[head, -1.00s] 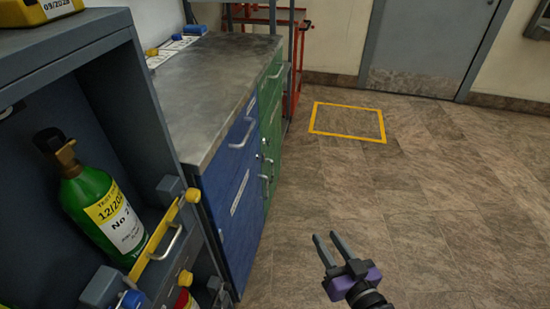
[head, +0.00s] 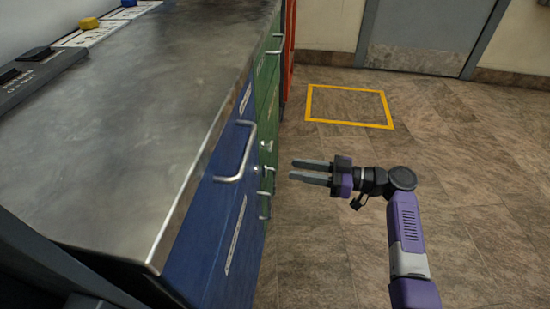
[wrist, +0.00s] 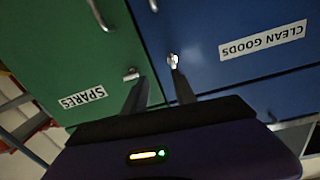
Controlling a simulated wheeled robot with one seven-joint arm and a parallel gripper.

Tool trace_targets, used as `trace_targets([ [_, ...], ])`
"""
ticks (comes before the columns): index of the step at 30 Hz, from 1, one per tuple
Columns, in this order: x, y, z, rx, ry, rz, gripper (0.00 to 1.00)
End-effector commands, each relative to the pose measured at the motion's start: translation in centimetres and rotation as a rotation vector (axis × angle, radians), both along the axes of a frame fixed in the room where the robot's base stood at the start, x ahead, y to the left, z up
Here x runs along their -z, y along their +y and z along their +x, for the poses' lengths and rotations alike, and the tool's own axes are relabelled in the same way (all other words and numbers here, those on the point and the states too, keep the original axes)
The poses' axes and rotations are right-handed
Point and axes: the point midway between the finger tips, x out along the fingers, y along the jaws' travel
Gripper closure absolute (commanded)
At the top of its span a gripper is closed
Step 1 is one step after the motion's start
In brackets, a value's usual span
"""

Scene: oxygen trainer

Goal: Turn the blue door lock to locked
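The blue door (wrist: 225,20), labelled CLEAN GOODS, appears upside down in the wrist view. Its small silver lock (wrist: 173,60) sits near the edge beside the green door. My gripper (wrist: 159,75) is open and empty, and in the picture the lock lies just past the tip of its right finger. I cannot tell how the lock is turned. In the head view, my gripper (head: 291,170) is level, pointing left at the cabinet fronts, with a gap between the fingertips and the fronts. The blue front (head: 215,245) is seen at a steep angle there.
A bar handle (head: 247,150) sticks out from the blue drawer. The green front (wrist: 55,50) is beside the blue one. The floor (head: 460,180) to the right is clear, with a yellow square (head: 350,124) marked on it.

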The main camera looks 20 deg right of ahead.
Motion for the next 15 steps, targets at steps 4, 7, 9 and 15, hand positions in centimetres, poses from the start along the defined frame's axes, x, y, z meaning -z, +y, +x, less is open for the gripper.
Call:
trace_targets([
  [4,-0.5,1.2,-1.5,-0.079,-0.095,-0.046,0.67],
  [7,-0.4,1.6,-1.3,-0.080,-0.110,-0.059,0.67],
  [9,-0.4,2.2,-0.9,-0.080,-0.111,-0.059,0.67],
  [15,-0.3,4.8,0.8,-0.080,-0.108,-0.058,0.67],
])
